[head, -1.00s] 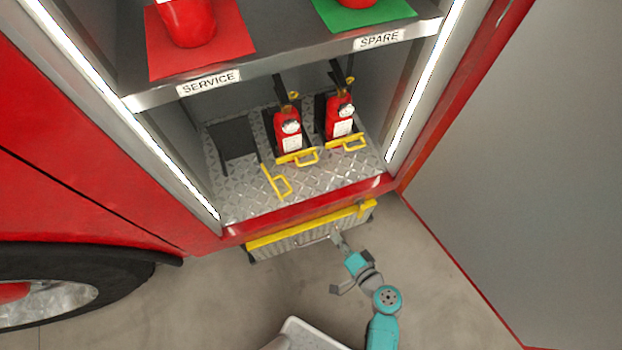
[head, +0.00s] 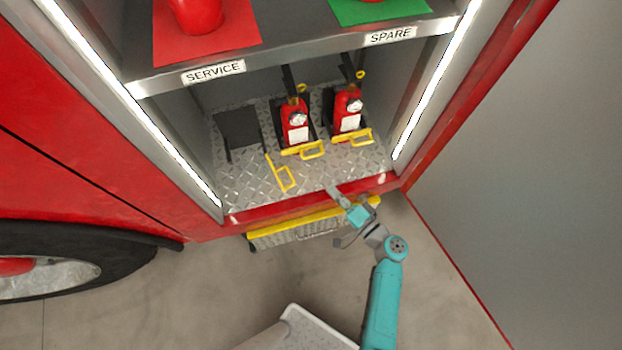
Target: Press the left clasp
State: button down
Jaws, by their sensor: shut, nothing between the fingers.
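Three yellow looped clasp bars show in the head view, on the lower shelf. The left one (head: 283,174) is swung out at an angle beside an empty black bracket (head: 238,131). The middle one (head: 303,151) and the right one (head: 353,137) lie across in front of two red extinguishers (head: 295,128) (head: 347,109). My gripper (head: 334,191) is shut and empty. Its tip appears over the front edge of the lower shelf, right of the left clasp bar and apart from it in the picture. Its height above the shelf is hard to tell.
A red sill (head: 310,199) and a yellow-edged metal step (head: 268,236) run below the shelf. The upper shelf (head: 290,62), labelled SERVICE and SPARE, overhangs the back. A grey-faced door panel (head: 520,180) stands at the right. The shelf's front left is clear.

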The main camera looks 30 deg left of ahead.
jog(key=x, duration=0.9)
jog(key=shift+a, duration=0.4)
jog(key=shift+s+a+f, duration=0.1)
jog(key=shift+s+a, duration=0.15)
jog(key=shift+s, duration=0.2)
jog(key=shift+s+a+f, duration=0.1)
jog(key=shift+s+a, duration=0.2)
jog(key=shift+s, duration=0.2)
jog(key=shift+s+a+f, duration=0.15)
jog(key=shift+s+a, duration=0.25)
jog(key=shift+s, duration=0.25)
